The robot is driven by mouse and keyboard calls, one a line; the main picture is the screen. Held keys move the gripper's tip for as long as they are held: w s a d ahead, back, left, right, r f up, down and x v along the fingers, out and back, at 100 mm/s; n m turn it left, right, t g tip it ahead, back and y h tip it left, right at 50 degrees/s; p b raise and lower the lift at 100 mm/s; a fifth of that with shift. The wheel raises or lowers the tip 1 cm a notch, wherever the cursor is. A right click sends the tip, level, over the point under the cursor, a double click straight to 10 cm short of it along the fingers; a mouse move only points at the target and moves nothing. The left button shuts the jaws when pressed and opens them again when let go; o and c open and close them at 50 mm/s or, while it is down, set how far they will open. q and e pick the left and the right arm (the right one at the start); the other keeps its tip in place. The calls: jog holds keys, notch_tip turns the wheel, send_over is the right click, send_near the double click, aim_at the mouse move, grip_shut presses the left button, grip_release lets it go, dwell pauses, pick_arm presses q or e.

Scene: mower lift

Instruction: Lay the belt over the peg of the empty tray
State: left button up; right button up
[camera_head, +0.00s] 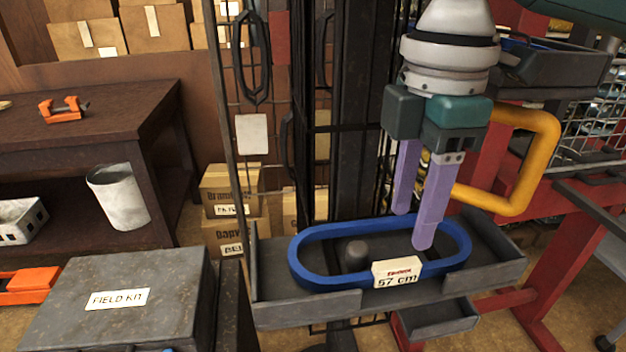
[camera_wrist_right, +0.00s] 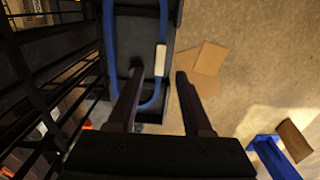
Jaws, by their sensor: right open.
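The blue belt (camera_head: 312,276) is a long oval loop with a white "57 cm" label (camera_head: 397,272) on its near side. It appears to lie in the grey tray (camera_head: 305,308), with the dark round peg (camera_head: 356,254) inside the loop near its left end. The belt also shows in the right wrist view (camera_wrist_right: 110,40). My right gripper (camera_head: 411,229) points down over the right part of the loop, its purple fingers apart and nothing held between them. Whether its fingertips touch the belt or tray is unclear. My left gripper is not in view.
A dark wire rack and post (camera_head: 345,120) stand behind the tray. A yellow tubular handle (camera_head: 540,150) and red frame are at right. Another dark tray (camera_head: 555,62) is at upper right. A grey field-kit case (camera_head: 120,300) is at front left, and a small tray (camera_head: 437,320) sits below.

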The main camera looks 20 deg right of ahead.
notch_tip(320, 180, up, 4)
jog(key=s+a+f+m+t+y, duration=0.2)
jog(key=s+a+f+m+y, duration=0.15)
jog(key=s+a+f, duration=0.6)
jog(key=s+d+f+m+t+h, duration=0.1)
jog(key=s+d+m+h, duration=0.2)
jog(key=s+d+m, duration=0.3)
jog(key=m, duration=0.3)
jog(key=shift+s+d+f+m+t, duration=0.2)
jog(key=shift+s+f+m+t, duration=0.05)
jog(key=shift+s+m+t, duration=0.1)
